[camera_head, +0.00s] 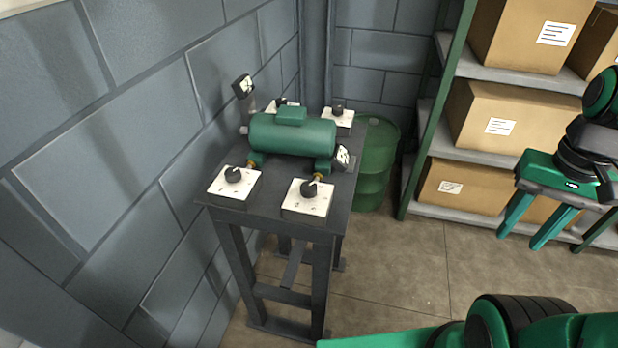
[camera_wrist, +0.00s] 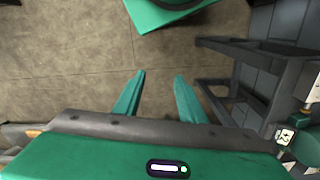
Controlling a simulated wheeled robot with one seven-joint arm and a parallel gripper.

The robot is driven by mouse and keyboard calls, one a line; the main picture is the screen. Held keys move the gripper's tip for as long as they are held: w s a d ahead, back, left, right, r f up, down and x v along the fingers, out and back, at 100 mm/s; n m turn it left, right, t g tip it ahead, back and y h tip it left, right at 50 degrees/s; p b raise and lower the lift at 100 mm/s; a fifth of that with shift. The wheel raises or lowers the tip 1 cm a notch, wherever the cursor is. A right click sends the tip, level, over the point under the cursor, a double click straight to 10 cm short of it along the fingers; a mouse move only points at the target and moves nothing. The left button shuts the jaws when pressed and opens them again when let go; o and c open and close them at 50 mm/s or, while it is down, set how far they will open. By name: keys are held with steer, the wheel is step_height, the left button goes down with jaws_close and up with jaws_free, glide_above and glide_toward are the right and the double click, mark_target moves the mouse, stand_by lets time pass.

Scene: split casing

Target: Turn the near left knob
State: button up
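The near left knob (camera_head: 233,174) is black and round and sits on a white marked plate (camera_head: 246,190) at the near left corner of a dark metal table (camera_head: 270,215). Nothing covers it in the head view. My gripper (camera_head: 533,236) is far to the right of the table, in the air in front of the shelf. Its two green fingers are apart with nothing between them. They also show apart over bare floor in the wrist view (camera_wrist: 160,76).
A similar near right knob (camera_head: 310,188) stands beside it, with more knobs behind. A green drum (camera_head: 375,165) and shelf with boxes (camera_head: 490,124) stand behind. Floor right of the table is clear.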

steer(key=shift+o, duration=0.6)
steer(key=shift+w+a+r+n, duration=0.15)
steer(key=shift+a+r+n, duration=0.45)
steer(key=shift+r+n, duration=0.2)
steer(key=w+a+r+n, duration=0.2)
steer(key=w+a+n, duration=0.2)
steer(key=w+n, duration=0.25)
step_height(320, 180, up, 3)
steer(key=n, duration=2.3)
glide_above(309, 186)
steer(key=shift+m, duration=0.25)
step_height(309, 186, down, 10)
steer(key=shift+r, duration=0.2)
